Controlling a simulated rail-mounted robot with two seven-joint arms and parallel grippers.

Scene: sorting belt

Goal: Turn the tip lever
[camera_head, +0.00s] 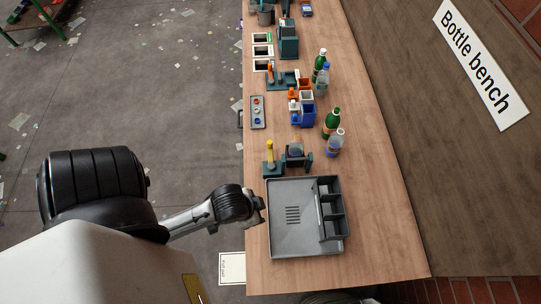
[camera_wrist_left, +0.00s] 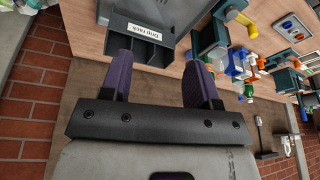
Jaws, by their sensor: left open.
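A lever with a yellow handle (camera_head: 270,150) stands upright on a teal base at the near part of the bench. It also shows at the top right of the left wrist view (camera_wrist_left: 240,16). A second lever with an orange handle (camera_head: 271,72) stands further up the bench. I cannot read a label saying which is the tip lever. My left gripper (camera_wrist_left: 160,78) is open, with nothing between its purple fingers. In the head view its arm ends by the left edge of the grey tray, nearer to me than the yellow lever and apart from it. My right gripper is not in view.
The grey tray (camera_head: 280,245) has compartments on its right; the wrist view shows a "Drip rack" label (camera_wrist_left: 145,33). A teal device (camera_head: 296,155) sits right beside the yellow lever. Green bottles (camera_head: 331,124) and clear bottles (camera_head: 335,143) stand behind. The right bench strip is clear.

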